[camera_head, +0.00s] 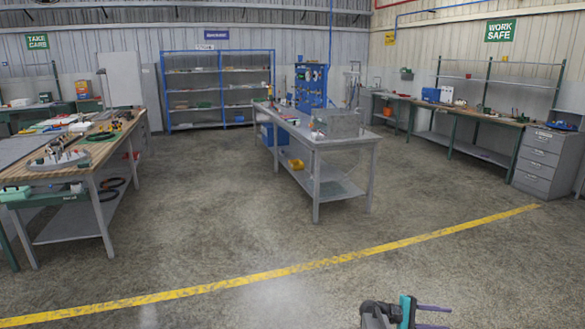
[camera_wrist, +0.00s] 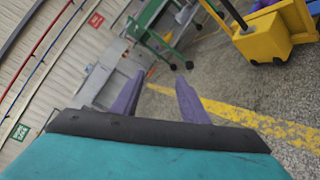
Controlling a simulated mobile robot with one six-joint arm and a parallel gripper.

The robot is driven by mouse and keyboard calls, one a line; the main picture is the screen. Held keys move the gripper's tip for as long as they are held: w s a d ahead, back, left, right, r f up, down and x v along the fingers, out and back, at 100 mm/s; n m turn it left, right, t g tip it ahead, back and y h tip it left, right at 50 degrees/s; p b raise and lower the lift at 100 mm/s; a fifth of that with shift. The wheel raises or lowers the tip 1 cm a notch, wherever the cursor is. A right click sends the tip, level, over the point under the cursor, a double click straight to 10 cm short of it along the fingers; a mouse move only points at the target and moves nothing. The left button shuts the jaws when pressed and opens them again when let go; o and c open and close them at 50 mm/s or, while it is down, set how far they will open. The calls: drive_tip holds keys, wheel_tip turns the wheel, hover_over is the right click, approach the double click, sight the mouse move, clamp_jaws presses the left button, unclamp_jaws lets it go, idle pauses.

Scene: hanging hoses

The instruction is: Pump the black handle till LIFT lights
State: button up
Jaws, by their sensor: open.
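I cannot make out the black handle or a LIFT light in either view. My gripper (camera_head: 448,318) is at the bottom edge of the head view, right of centre, with its two purple fingers pointing right over the floor. In the wrist view my gripper (camera_wrist: 160,76) shows its purple fingers apart, with nothing between them. A yellow wheeled unit (camera_wrist: 264,40) with black parts stands at the upper right of the wrist view, clear of the fingers. Its top is cut off by the frame.
A grey metal table (camera_head: 345,143) stands mid-room. A wooden bench (camera_head: 20,174) is at left, and a drawer cabinet (camera_head: 547,160) at right. A yellow line (camera_head: 300,267) crosses the open concrete floor. A green wheeled cart (camera_wrist: 180,50) shows in the wrist view.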

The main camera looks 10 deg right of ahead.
drive_tip(key=s+a+f+n+y, duration=0.1)
drive_tip(key=s+a+f+y, duration=0.6)
drive_tip(key=s+a+f, duration=1.55)
drive_tip(key=s+a+f+m+y, duration=0.2)
drive_tip(key=s+a+y, duration=0.3)
drive_tip(key=a, duration=0.5)
drive_tip(key=s+a+f+m+y, duration=0.2)
drive_tip(key=s+a+y, duration=0.2)
drive_tip(key=s+a, duration=0.5)
drive_tip(key=shift+s+a+f+g+y, duration=0.25)
drive_tip(key=shift+a+f+g+y, duration=0.15)
drive_tip(key=shift+c, duration=0.4)
drive_tip(key=shift+c, duration=0.7)
